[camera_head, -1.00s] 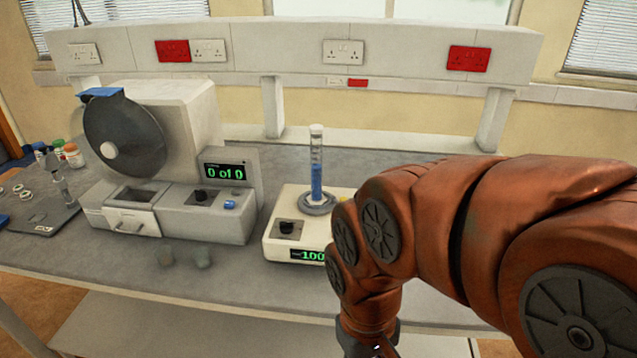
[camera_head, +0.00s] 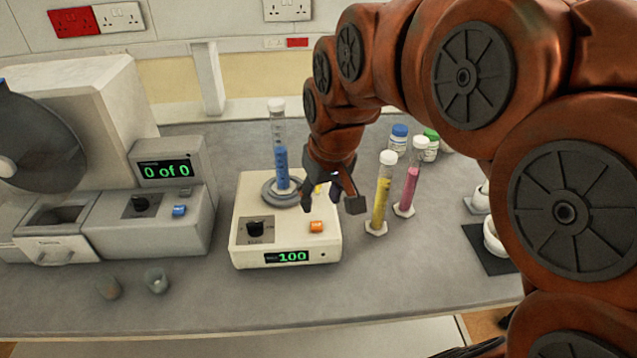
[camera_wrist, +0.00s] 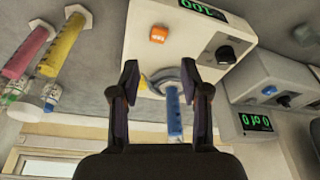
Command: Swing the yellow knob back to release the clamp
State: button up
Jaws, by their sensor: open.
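The yellow knob (camera_head: 318,189) is a small patch beside the grey ring clamp (camera_head: 270,196) on the white machine, partly hidden by my gripper in the head view. In the wrist view the yellow knob (camera_wrist: 143,82) shows at the edge of the ring, just inside the left finger. The ring surrounds the base of a clear cylinder with blue liquid (camera_head: 281,160), which stands upright. My gripper (camera_head: 332,198) is open and empty, above the right side of the machine. In the wrist view its fingers (camera_wrist: 160,76) frame the ring and cylinder. Contact with the knob cannot be told.
The white machine (camera_head: 285,240) has a black dial, an orange button and a green "100" display. Yellow (camera_head: 380,200) and pink (camera_head: 409,185) cylinders stand close to its right, with capped bottles behind. A grey machine reading "0 of 0" (camera_head: 165,170) is at left. The front bench is mostly clear.

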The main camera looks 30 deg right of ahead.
jog(key=w+d+r+t, duration=0.2)
jog(key=w+d, duration=0.2)
jog(key=w, duration=0.2)
jog(key=shift+p+x, duration=0.85)
jog(key=shift+x, duration=2.7)
grip_shut()
